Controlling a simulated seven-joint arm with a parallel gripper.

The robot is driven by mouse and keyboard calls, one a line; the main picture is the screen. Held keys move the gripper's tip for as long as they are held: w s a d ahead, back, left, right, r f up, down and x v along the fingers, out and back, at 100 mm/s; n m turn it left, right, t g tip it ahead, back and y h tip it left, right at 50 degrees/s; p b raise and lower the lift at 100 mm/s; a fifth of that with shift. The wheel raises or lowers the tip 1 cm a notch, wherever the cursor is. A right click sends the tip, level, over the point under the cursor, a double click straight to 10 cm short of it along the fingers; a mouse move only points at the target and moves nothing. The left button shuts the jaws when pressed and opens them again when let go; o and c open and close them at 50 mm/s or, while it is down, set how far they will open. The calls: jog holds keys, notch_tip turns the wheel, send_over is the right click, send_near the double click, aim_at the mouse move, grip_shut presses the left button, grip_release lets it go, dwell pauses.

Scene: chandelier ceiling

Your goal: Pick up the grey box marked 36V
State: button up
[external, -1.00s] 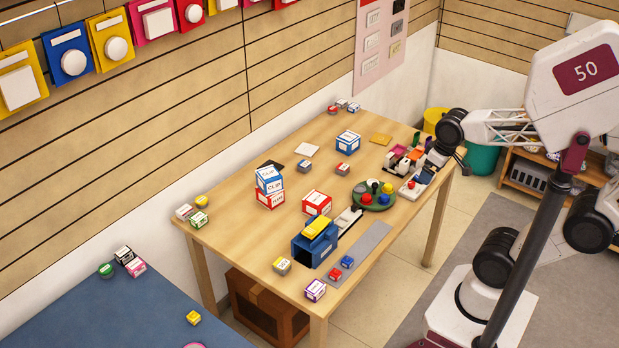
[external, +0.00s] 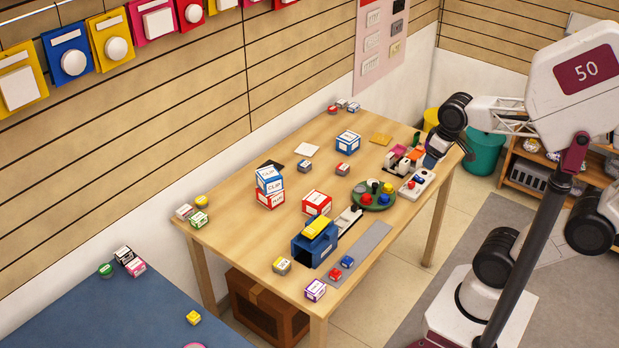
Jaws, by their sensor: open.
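My gripper (external: 431,160) is at the far right end of the wooden table (external: 245,235), low over the items there. It is small in the view, and its fingers are partly lost against those items. Several small boxes have grey sides: one with a yellow edge (external: 282,266) near the front, one with blue (external: 304,166) and one with red (external: 342,170) mid-table, and one at the left corner (external: 184,211). The 36V mark cannot be read on any of them, so I cannot tell which box carries it. All of these are well apart from my gripper.
A blue-over-red box stack (external: 269,188), a red box (external: 317,203), a blue bin with a yellow top (external: 316,240) and a round green tray (external: 373,198) stand on the table. A white switch panel (external: 417,184) lies near my gripper. The left middle tabletop is clear.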

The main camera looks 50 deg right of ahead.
jog(key=w+a+r+n+t+h, duration=0.1)
jog(key=w+a+n+t+h, duration=0.15)
jog(key=w+n, duration=0.7)
jog(key=n+t+y, duration=0.4)
jog(key=n+t, duration=0.4)
jog(key=n, duration=2)
send_over(282, 267)
jog(key=s+d, duration=0.1)
jog(key=d, duration=0.1)
jog(key=f, duration=0.1)
notch_tip(282, 267, down, 27)
jog(key=shift+a+f, duration=0.15)
jog(key=shift+a, duration=0.1)
jog(key=shift+s+f+m, duration=0.1)
jog(key=shift+f+m, duration=0.05)
jog(key=shift+m, duration=0.1)
jog(key=shift+f, duration=1.8)
